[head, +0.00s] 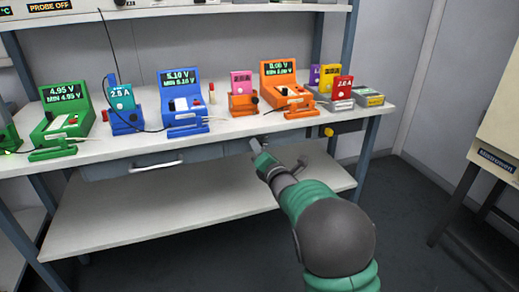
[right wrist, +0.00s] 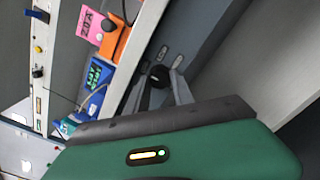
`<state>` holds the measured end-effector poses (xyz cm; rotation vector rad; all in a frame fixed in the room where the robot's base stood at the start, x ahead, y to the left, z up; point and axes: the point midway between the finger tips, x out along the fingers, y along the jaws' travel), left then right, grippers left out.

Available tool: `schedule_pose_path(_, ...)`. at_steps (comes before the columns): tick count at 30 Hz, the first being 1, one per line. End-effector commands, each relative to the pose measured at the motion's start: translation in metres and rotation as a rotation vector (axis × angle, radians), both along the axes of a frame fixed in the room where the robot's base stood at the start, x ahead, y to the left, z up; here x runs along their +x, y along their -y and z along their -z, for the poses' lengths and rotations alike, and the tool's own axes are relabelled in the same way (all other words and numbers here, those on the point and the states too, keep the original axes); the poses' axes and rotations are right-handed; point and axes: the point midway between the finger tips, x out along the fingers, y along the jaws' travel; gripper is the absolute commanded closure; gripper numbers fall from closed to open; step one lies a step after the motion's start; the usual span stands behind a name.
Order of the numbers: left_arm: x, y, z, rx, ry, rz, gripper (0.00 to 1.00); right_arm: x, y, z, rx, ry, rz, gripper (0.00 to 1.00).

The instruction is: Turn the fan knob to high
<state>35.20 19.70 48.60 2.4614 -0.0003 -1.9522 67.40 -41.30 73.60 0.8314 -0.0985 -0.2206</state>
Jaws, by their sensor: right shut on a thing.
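My right gripper (head: 257,146) reaches up to the grey panel under the front edge of the bench. In the right wrist view the two grey fingers (right wrist: 160,84) are closed around a round black knob (right wrist: 159,74), which I take to be the fan knob. Small pale labels (right wrist: 163,52) sit on the panel around it; their writing is too small to read. The knob's pointer cannot be made out. In the head view the knob is hidden by the gripper. My left gripper is not in view.
The bench (head: 225,128) carries green, blue (head: 181,103) and orange (head: 285,87) test stands with pouch cells. A yellow knob (head: 328,131) on a dark box is to the right under the bench edge. A lower shelf (head: 170,205) is bare.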

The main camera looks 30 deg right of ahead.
Motion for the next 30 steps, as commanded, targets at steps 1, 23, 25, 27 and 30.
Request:
schedule_pose_path(1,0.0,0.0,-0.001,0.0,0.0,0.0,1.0,-0.001,0.002,0.002,0.02,0.0,0.004,1.0)
schedule_pose_path(23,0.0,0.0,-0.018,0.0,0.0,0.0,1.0,-0.002,0.003,0.003,0.628,0.143,0.009,1.0)
schedule_pose_path(25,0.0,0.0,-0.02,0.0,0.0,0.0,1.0,-0.002,0.003,0.003,0.693,0.158,0.009,1.0)
schedule_pose_path(27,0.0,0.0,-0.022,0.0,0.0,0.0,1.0,-0.002,0.002,0.003,0.758,0.174,0.008,1.0)
schedule_pose_path(30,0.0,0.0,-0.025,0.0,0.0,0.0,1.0,-0.002,0.002,0.003,0.85,0.197,0.009,1.0)
